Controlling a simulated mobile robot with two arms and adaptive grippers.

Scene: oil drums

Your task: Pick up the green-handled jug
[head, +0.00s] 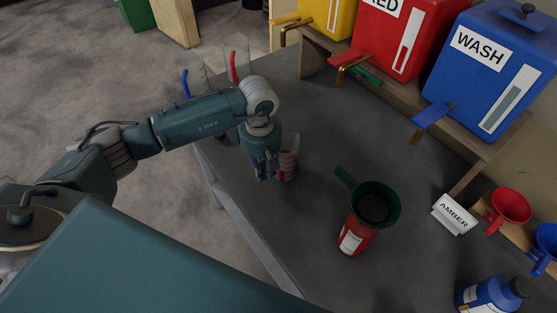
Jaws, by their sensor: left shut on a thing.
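My left gripper (264,176) points down over the grey table, near its left edge. It is shut at the left side of a small clear jug (289,165) with reddish markings. The jug stands about upright; whether its base touches the table is hard to tell. Its handle is hidden by the fingers, so I cannot see the handle's colour. Two other clear jugs stand farther back, one with a blue handle (185,84) and one with a red handle (233,68). My right gripper is not in view.
A red bottle (355,238) with a green funnel (378,203) stands right of the jug. Yellow (330,14), red (405,40) and blue (480,75) tanks stand on a shelf behind. An AMBER sign (455,213), a red funnel (510,206) and a blue bottle (488,296) are at right.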

